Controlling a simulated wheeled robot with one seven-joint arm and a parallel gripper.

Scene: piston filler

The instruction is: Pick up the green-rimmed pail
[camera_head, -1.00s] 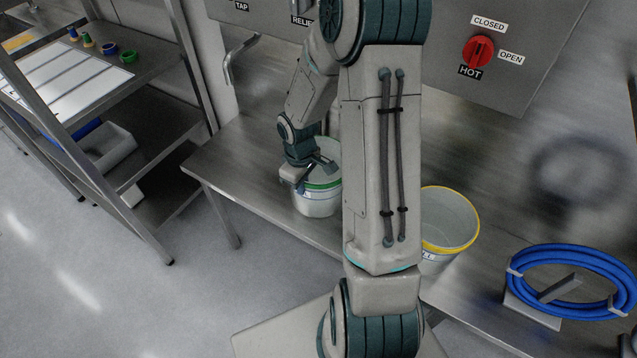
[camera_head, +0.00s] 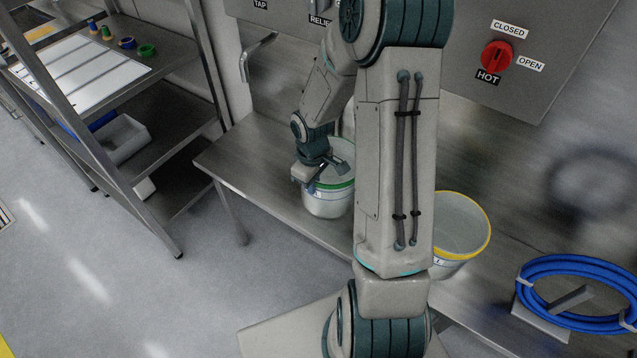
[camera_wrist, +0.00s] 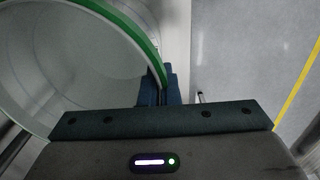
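The green-rimmed pail (camera_head: 328,203) is white and stands upright on the steel bench, partly hidden by my arm. In the wrist view the pail's green rim (camera_wrist: 125,22) curves from the upper left down to my fingers. My gripper (camera_head: 312,172) is at the pail's near left rim in the head view. In the wrist view the dark blue fingers of my gripper (camera_wrist: 160,92) are close together, with the rim running in between them. They look shut on the rim; the fingertips are partly hidden. The pail seems to rest on the bench.
A yellow-rimmed pail (camera_head: 462,232) stands to the right behind my arm. A coiled blue hose (camera_head: 575,290) lies farther right. A wall panel with a red knob (camera_head: 497,57) is behind the bench. A steel shelf (camera_head: 165,140) stands left, with open floor between.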

